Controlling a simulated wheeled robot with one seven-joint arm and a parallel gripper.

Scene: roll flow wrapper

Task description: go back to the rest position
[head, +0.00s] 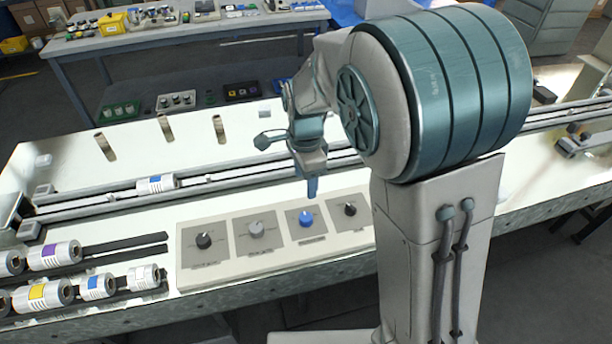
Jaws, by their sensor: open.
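My gripper (312,187) points down over the control panel (186,240), just above and behind the blue knob (306,218). It looks empty. Its fingertips are small, and I cannot tell whether they touch the knob. My arm reaches over the table from the right and covers the area behind the panel's right end. The panel also has a dark knob (204,240), a grey knob (256,230) and another dark knob (350,209) at the right.
A roll with a blue label (157,184) sits on the long rail (100,201) behind the panel. Short posts (165,128) rise from the table (70,150). A bench (150,38) stands behind.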

